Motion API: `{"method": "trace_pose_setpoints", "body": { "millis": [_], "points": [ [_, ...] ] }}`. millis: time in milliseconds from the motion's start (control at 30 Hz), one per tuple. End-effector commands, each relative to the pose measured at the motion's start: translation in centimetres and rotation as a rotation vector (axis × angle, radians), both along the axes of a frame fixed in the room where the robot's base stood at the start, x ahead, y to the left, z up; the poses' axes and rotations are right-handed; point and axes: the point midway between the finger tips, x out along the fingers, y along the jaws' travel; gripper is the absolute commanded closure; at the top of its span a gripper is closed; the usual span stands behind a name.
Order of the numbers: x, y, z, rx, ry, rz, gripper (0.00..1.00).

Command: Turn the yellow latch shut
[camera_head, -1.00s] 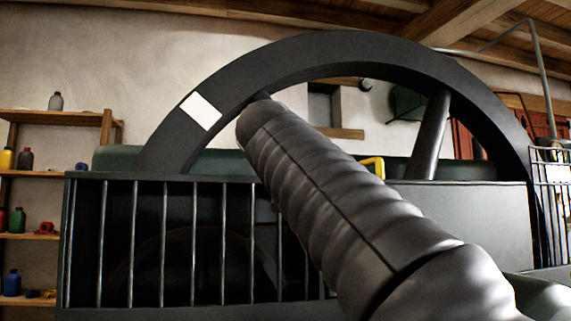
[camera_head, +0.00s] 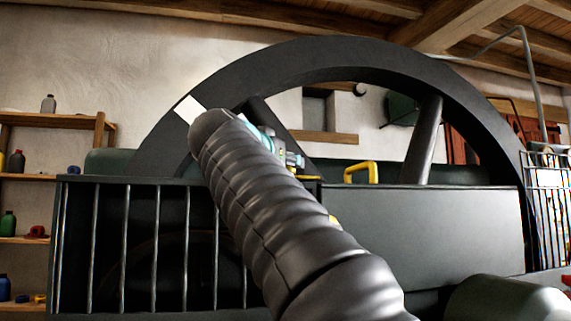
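A yellow bracket-shaped handle (camera_head: 362,170) stands up at the top left edge of the grey box-like panel. My dark, ribbed arm crosses the middle of the view. Teal and metal parts at the end of my arm, toward my gripper (camera_head: 292,160), show behind it, left of the yellow handle and apart from it in the picture. The fingers are not clearly visible.
A large dark flywheel (camera_head: 350,52) with a white patch rises behind a barred guard (camera_head: 125,245). The grey panel (camera_head: 440,225) is right of my arm. Wooden shelves (camera_head: 60,120) with bottles stand at left. Another barred guard (camera_head: 548,205) is at right.

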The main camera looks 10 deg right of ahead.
Motion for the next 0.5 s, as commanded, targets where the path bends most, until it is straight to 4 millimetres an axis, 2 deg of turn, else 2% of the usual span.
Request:
{"method": "trace_pose_setpoints", "body": {
  "millis": [67,100,200,500],
  "points": [
    [0.06,0.01,-0.19,0.001,0.004,0.0,0.92],
    [0.06,0.01,-0.19,0.001,0.004,0.0,0.54],
    [0.07,0.01,-0.18,0.0,0.004,0.0,0.3],
    [0.0,0.02,-0.08,0.0,0.001,0.0,0.3]
  ]
}}
